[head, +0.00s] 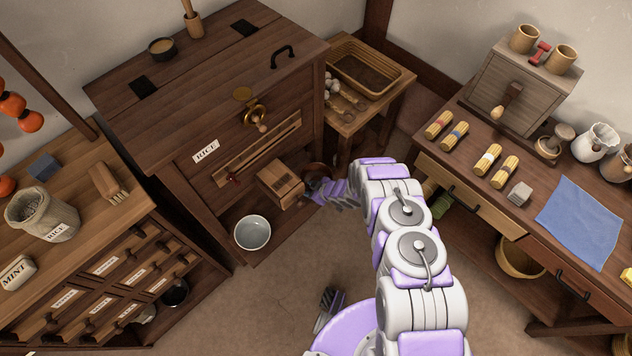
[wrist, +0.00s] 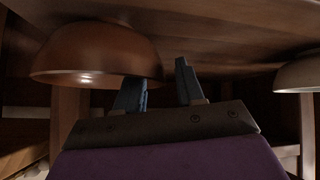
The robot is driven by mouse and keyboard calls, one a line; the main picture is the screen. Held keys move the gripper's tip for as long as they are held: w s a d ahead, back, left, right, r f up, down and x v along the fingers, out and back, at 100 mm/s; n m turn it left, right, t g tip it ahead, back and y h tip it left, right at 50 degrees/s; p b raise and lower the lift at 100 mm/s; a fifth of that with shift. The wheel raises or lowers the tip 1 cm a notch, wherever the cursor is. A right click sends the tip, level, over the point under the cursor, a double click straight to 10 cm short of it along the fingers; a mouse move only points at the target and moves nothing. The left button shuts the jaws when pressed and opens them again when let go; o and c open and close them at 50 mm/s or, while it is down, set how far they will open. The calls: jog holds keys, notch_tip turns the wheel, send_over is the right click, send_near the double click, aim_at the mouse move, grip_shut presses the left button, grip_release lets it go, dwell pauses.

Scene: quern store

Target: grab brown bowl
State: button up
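The brown bowl (head: 317,170) sits on the low shelf under the rice cabinet, right of a small wooden box; my gripper partly hides it in the head view. In the wrist view, which looks upside down, the brown bowl (wrist: 95,55) is large at upper left. My gripper (wrist: 158,84) is open, with one finger overlapping the bowl's rim and the other just right of the bowl. Whether a finger touches the bowl or is inside it I cannot tell. In the head view my gripper (head: 314,187) reaches in at the shelf's right end.
A wooden box (head: 281,184) and a pale metal bowl (head: 252,232) share the shelf; a pale bowl also shows in the wrist view (wrist: 298,74). The cabinet body (head: 215,120) overhangs the shelf. A side table (head: 372,112) stands close right. Floor in front is clear.

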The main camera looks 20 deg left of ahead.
grip_shut()
dwell(0.3)
jog(key=shift+r, duration=0.1)
dwell(0.4)
